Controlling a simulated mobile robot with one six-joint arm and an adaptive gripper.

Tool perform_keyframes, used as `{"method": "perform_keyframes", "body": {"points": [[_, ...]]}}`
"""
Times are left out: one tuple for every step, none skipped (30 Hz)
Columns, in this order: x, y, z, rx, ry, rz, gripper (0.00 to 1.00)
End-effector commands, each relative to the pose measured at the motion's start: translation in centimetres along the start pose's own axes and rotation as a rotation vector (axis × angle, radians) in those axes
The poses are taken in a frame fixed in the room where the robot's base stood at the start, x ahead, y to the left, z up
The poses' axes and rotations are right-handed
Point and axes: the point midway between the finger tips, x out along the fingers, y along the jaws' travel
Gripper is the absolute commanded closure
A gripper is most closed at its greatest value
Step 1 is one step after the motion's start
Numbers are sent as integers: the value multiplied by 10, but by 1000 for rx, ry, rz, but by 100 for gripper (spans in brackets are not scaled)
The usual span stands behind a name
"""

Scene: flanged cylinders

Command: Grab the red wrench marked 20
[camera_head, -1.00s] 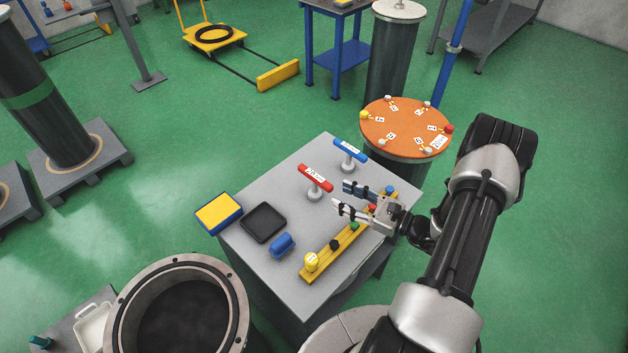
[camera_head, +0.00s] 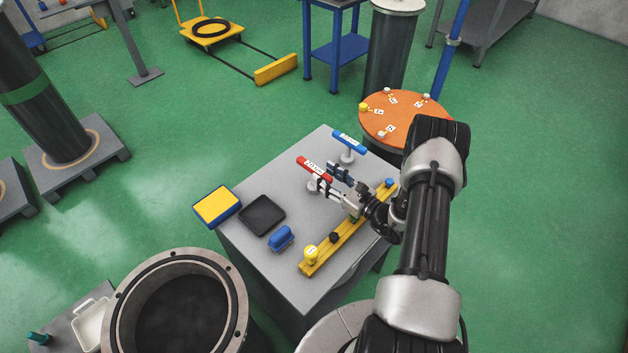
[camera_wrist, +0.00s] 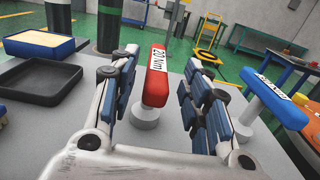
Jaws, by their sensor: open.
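The red wrench (camera_head: 309,166) is a T-shaped tool with a red bar and a white label, standing on a grey round base on the grey table (camera_head: 262,180). In the wrist view its label on the red wrench (camera_wrist: 156,76) reads 20 Nm. My gripper (camera_head: 329,178) is open beside it, and in the wrist view my gripper's fingers (camera_wrist: 160,95) lie to the left and right of the red bar. I see no clear contact. In the head view the fingers partly hide its base. A blue wrench (camera_head: 349,142) stands behind it; it also shows at right in the wrist view (camera_wrist: 277,101).
A yellow rail (camera_head: 320,256) with coloured knobs runs along the table's right side. A black tray (camera_head: 262,215), a blue-handled item (camera_head: 281,238) and a yellow-topped blue box (camera_head: 217,206) sit to the left. An orange round table (camera_head: 404,116) stands behind.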

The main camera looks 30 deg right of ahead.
Motion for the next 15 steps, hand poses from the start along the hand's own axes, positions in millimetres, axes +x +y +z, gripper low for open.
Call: {"method": "perform_keyframes", "body": {"points": [[3,0,0,-1,0,0,57],[5,0,0,-1,0,1,57],[9,1,0,-2,0,2,57],[13,2,0,-2,0,3,57],[18,3,0,-2,0,4,57],[25,3,0,-2,0,4,57],[30,4,1,-3,-1,5,57],[34,4,1,-3,-1,4,57],[40,4,1,-2,0,4,57],[43,4,1,-1,0,3,57],[46,4,1,-1,0,2,57],[49,3,1,-1,0,2,57],[51,3,2,-1,0,2,57],[52,3,2,-1,0,1,57],[53,3,2,0,1,1,57]]}}
